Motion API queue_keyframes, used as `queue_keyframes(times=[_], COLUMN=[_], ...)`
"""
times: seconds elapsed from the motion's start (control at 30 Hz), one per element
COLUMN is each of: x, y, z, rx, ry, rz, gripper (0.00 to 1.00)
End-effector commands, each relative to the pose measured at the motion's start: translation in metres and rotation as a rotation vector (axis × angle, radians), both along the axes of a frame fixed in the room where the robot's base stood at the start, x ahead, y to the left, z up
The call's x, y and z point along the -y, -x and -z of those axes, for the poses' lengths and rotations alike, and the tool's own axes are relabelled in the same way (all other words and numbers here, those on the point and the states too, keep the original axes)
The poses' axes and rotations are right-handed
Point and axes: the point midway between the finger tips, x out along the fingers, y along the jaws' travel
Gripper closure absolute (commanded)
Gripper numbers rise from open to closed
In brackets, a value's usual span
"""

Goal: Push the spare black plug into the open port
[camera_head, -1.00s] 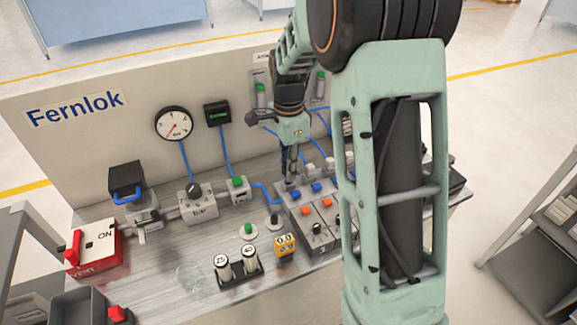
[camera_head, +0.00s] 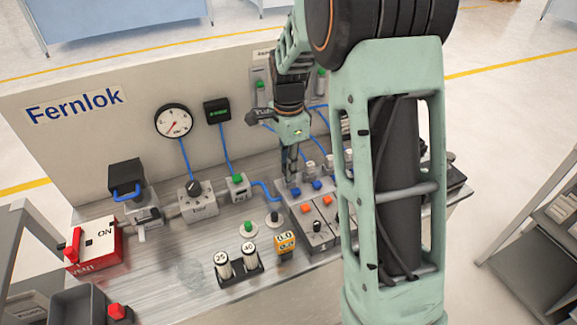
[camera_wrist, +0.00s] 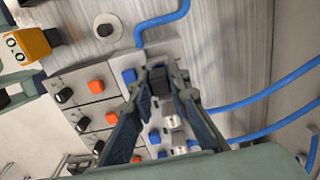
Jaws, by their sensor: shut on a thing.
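My gripper (camera_wrist: 159,74) is shut on a small black plug (camera_wrist: 160,86), which shows between its fingertips in the wrist view. In the head view my gripper (camera_head: 292,180) points down at the back left end of the valve block (camera_head: 318,228). In the wrist view the valve block (camera_wrist: 75,82) has a row of blue buttons and silver fittings under and beside my fingers. The plug is over or at this row, next to a blue button (camera_wrist: 129,76). My fingers hide the open port, and I cannot tell whether the plug touches it.
Blue hoses (camera_wrist: 250,98) run close beside my gripper. A black knob on a grey disc (camera_head: 274,220), a green one (camera_head: 249,229) and a yellow meter (camera_head: 285,243) stand in front. The back panel (camera_head: 75,160) rises behind.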

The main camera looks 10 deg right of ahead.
Motion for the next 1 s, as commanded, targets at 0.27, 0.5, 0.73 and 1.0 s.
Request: queue_keyframes(times=[0.27,0.5,0.73,1.0], x=[0.000,0.000,0.000,0.000], y=[0.000,0.000,0.000,0.000], z=[0.007,0.011,0.016,0.016], rx=[-0.001,-0.001,-0.001,-0.001], ry=[0.000,0.000,0.000,0.000], rz=[0.000,0.000,0.000,0.000], gripper=[0.97,0.97,0.97,0.97])
